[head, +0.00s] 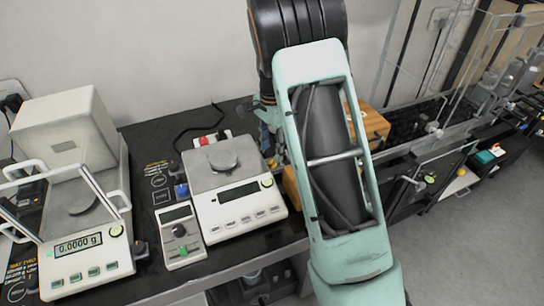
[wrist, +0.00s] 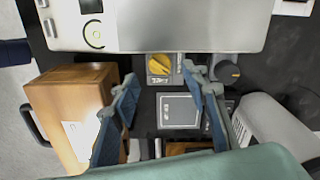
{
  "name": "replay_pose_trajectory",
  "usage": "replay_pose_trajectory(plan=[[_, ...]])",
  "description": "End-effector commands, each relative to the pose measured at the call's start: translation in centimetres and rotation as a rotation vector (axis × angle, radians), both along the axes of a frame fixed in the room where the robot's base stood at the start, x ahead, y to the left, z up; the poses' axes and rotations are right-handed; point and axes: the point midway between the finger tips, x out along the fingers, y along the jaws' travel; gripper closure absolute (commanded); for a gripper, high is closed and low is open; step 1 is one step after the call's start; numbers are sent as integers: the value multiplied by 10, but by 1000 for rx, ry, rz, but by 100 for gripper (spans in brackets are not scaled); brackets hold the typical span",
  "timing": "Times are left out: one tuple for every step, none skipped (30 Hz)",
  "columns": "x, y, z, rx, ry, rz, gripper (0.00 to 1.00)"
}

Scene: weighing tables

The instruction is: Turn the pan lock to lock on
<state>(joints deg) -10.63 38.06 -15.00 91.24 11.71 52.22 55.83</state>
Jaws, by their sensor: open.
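In the wrist view a yellow knob (wrist: 158,64) sits on a small metal plate beside the edge of a white balance; its label is too small to read. A dark round knob (wrist: 227,72) is to its right. I cannot tell for sure which is the pan lock or what setting it has. My gripper (wrist: 160,78) is open and empty, its two blue-grey fingers spread either side of the yellow knob in the picture. I cannot tell the height gap. In the head view my arm hides the yellow knob and most of the gripper.
A white balance (head: 239,205) with a round pan stands left of my arm. A grey box with a dark knob (head: 181,240) is beside it. A balance reading 0.0000 g (head: 85,268) is at far left. A wooden box (wrist: 72,90) is left of my fingers.

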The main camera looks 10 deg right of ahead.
Motion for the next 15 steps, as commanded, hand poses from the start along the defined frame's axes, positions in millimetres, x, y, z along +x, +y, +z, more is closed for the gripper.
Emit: replay_pose_trajectory(plan=[[1,0,13,0,-4,0,59],[2,0,20,-1,-6,1,59],[1,0,28,-1,-5,1,59],[1,0,34,-1,-5,1,59],[1,0,40,-1,-4,2,59],[1,0,47,-1,-4,2,59],[1,0,51,-1,-3,2,59],[1,0,56,-1,-3,2,59],[1,0,61,-1,-4,2,59],[1,0,64,0,-2,2,59],[1,0,67,0,-1,2,59],[0,0,70,0,-1,2,59],[0,0,71,0,-1,1,59],[0,0,73,-1,0,1,59],[0,0,74,0,1,1,59]])
